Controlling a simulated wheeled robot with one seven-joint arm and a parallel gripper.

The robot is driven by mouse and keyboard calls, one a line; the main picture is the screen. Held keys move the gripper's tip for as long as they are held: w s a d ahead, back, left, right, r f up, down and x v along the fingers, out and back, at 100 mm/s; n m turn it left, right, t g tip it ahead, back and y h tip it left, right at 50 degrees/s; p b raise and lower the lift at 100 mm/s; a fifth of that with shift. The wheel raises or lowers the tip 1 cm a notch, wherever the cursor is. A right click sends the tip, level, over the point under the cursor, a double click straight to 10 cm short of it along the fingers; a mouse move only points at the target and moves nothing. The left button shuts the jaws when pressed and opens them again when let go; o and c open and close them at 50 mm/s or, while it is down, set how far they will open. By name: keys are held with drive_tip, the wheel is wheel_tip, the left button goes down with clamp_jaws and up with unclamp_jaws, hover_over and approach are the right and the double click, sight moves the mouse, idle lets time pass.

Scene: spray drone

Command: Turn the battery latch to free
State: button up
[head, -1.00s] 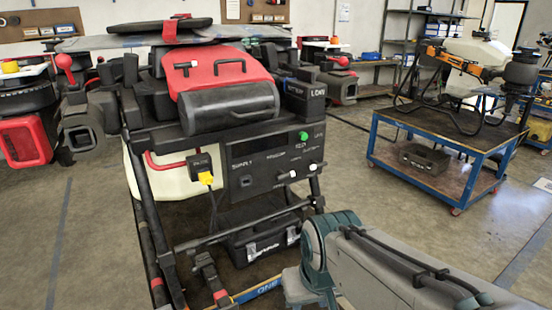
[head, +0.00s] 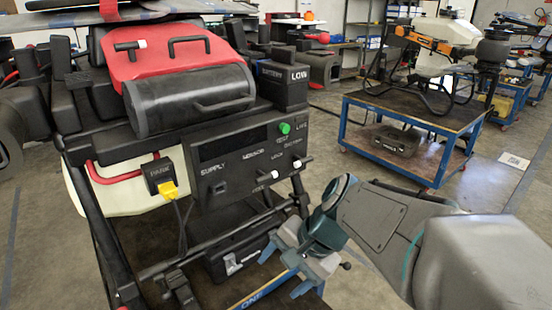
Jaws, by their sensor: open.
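The drone's dark control panel (head: 240,163) faces me below a red cover (head: 165,52) and a black cylinder (head: 190,100). Small labels there seem to read lock and battery. My gripper (head: 287,268) is open and empty, below the panel's right end and apart from the levers.
A black case (head: 235,258) lies low, behind my gripper. A blue cart (head: 405,150) with another drone stands at right; floor between is clear.

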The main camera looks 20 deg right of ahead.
drive_tip(key=w+d+m+t+y+b, duration=0.2)
drive_tip(key=w+m+t+y, duration=0.15)
drive_tip(key=m, duration=0.35)
drive_tip(key=m+t+h+b, duration=0.2)
drive_tip(key=m+t+b, duration=0.3)
drive_tip(key=m+t, duration=0.85)
approach(306, 163)
drive_tip(key=w+a+m+g, duration=0.1)
drive_tip(key=w, duration=0.2)
drive_tip(key=w+a+r+m+g, duration=0.1)
drive_tip(key=w, duration=0.2)
drive_tip(key=w+a+r+m+g, duration=0.1)
drive_tip(key=w, duration=0.2)
drive_tip(key=shift+w+a+r, duration=0.1)
drive_tip(key=shift+w+a, duration=0.15)
drive_tip(key=shift+w, duration=0.1)
drive_tip(key=c, duration=0.9)
